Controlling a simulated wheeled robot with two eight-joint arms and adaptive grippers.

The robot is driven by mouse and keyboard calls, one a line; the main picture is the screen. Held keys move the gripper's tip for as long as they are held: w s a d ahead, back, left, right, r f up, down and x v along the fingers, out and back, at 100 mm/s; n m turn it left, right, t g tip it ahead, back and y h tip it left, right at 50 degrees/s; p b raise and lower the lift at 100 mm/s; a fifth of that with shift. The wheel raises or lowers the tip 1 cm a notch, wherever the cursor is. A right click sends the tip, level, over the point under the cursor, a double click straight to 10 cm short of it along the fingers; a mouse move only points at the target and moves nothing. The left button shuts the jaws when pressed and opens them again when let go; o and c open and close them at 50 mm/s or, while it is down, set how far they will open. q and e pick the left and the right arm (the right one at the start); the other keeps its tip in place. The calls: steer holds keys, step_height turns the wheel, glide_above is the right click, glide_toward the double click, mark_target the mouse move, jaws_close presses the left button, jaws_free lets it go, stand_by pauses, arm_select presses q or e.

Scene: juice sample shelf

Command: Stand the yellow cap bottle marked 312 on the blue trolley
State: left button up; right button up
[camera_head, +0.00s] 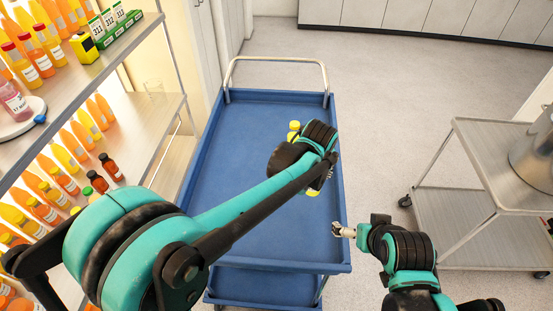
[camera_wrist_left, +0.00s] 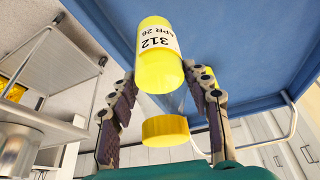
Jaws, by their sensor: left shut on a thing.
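The bottle marked 312 (camera_wrist_left: 158,62) is in the left wrist view, with yellow contents, a white label and a yellow cap (camera_wrist_left: 166,131) towards my palm. My left gripper (camera_wrist_left: 161,78) is shut on it, one finger on each side. In the head view only a bit of yellow (camera_head: 312,193) shows below my left wrist, which hides the rest. The blue trolley (camera_head: 235,175) lies beneath. I cannot tell whether the bottle touches its deck. My right gripper (camera_head: 340,231) is small, beside the trolley's right edge; its finger gap is unclear.
Yellow pieces (camera_head: 294,130) show beyond my left wrist, partly hidden; I cannot tell what they belong to. A shelf (camera_head: 150,120) with several juice bottles stands at left. A metal cart (camera_head: 470,150) with a steel pot (camera_head: 535,150) stands at right. Much of the trolley deck is bare.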

arm_select(q)
steer(key=w+a+f+b, duration=0.5)
steer(key=w+a+f, duration=0.2)
steer(key=f, duration=0.3)
steer(key=shift+w+f, duration=0.3)
steer(key=shift+w, duration=0.4)
steer(key=shift+f, duration=0.1)
steer(key=o, duration=1.4)
steer(key=shift+c, duration=0.2)
